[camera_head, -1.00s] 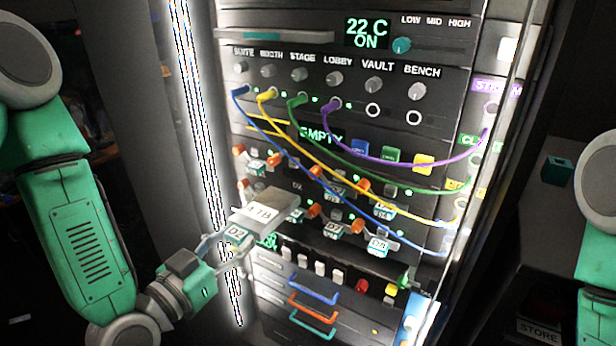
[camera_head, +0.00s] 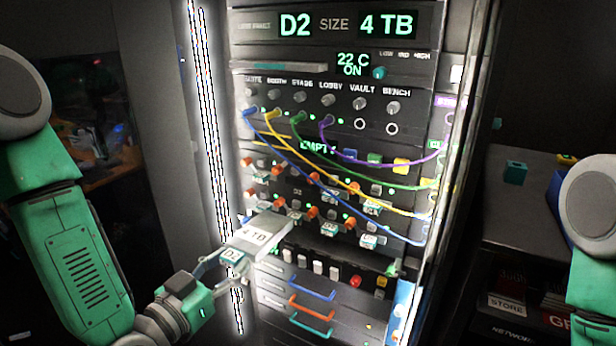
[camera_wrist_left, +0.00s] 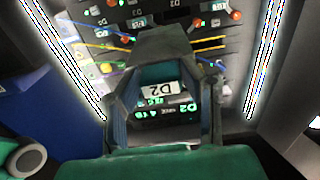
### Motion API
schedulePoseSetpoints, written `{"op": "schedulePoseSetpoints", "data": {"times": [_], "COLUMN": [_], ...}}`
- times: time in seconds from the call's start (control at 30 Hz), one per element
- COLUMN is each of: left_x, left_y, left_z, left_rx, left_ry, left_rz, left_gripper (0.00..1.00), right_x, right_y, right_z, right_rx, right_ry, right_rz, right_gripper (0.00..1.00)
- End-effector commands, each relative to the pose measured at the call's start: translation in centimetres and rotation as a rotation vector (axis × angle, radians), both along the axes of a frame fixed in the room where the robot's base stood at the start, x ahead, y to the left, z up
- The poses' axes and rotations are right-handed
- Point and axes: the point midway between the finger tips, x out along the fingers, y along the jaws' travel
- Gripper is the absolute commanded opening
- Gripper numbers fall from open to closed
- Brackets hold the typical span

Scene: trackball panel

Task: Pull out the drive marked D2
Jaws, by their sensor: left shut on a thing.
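The drive marked D2 (camera_head: 256,235) is a light grey block with "4 TB" on its top and a D2 label on its front handle. My left gripper (camera_head: 226,268) is shut on it at the handle end. The drive is held in front of the rack, left of the drive bays; whether its far end is clear of the bay is hard to tell. In the left wrist view the D2 label (camera_wrist_left: 164,89) shows between the fingers. The rack's top display (camera_head: 327,24) reads "D2 SIZE 4 TB". My right gripper is not in view.
Blue, yellow, green and purple cables (camera_head: 340,160) hang across the rack front near the bays. Other drives (camera_head: 370,240) with orange latches sit in the rows. Below are coloured drawer handles (camera_head: 312,308).

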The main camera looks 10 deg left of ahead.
Motion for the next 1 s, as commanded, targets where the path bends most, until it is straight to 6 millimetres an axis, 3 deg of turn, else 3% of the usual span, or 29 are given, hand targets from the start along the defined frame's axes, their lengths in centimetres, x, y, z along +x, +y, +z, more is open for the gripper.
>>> {"op": "schedulePoseSetpoints", "data": {"times": [0.7, 1.0], "left_x": [8.8, 10.5], "left_y": [0.0, 0.0], "left_z": [0.1, 0.1], "left_rx": [-0.001, -0.002], "left_ry": [-0.005, -0.002], "left_rz": [0.0, 0.0], "left_gripper": [0.05, 0.05], "right_x": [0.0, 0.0], "right_y": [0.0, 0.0], "right_z": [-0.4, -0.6], "right_rx": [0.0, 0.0], "right_ry": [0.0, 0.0], "right_rz": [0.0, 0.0], "right_gripper": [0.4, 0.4]}}
